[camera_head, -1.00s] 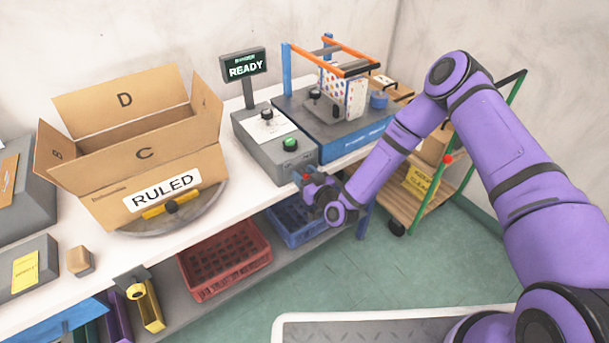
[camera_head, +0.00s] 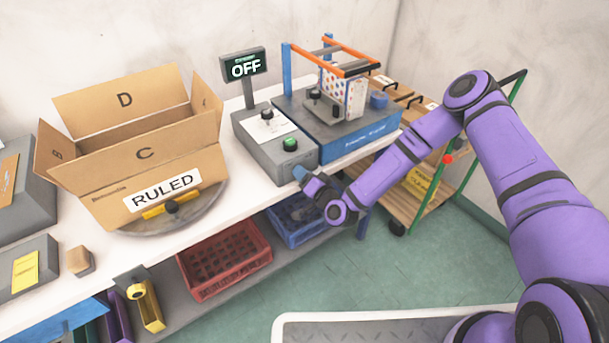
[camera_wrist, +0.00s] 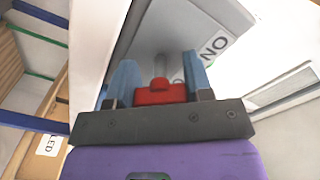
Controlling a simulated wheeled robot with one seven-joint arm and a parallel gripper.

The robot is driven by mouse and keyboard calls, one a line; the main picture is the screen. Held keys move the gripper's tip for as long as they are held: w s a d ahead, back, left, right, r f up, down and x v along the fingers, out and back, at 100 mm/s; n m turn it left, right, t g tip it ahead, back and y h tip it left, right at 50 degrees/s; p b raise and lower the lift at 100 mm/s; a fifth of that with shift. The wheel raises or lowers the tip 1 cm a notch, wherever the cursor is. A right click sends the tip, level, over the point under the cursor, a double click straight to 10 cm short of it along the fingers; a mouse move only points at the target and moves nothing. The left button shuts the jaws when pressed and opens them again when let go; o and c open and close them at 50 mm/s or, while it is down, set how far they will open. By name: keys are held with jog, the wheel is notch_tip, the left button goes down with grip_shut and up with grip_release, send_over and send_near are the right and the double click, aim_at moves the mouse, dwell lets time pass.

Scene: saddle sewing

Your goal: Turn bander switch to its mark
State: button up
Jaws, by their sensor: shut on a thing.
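The red bander switch (camera_wrist: 160,92) sits between the two blue fingertips of my gripper (camera_wrist: 160,82) in the wrist view. My gripper is shut on it. A pale slot or line runs upward from the switch on the grey face, and letters (camera_wrist: 214,46) beside it look like "NO", or "ON" upside down. In the head view my gripper (camera_head: 300,174) is at the front right end of the grey control box (camera_head: 268,152), and it hides the switch. The display (camera_head: 244,66) on the post above the box reads "OFF".
The control box carries a black knob (camera_head: 267,114) and a green button (camera_head: 290,144). The blue banding machine (camera_head: 345,140) stands right beside it. An open carton (camera_head: 150,160) marked "RULED" is at left. Red (camera_head: 225,264) and blue (camera_head: 290,226) crates lie below; a cart (camera_head: 425,185) stands right.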

jog(key=m, duration=0.3)
jog(key=shift+f+m, duration=0.1)
jog(key=shift+m, duration=2.2)
jog(key=o, duration=0.9)
jog(key=v, duration=1.1)
jog(key=shift+w, duration=0.1)
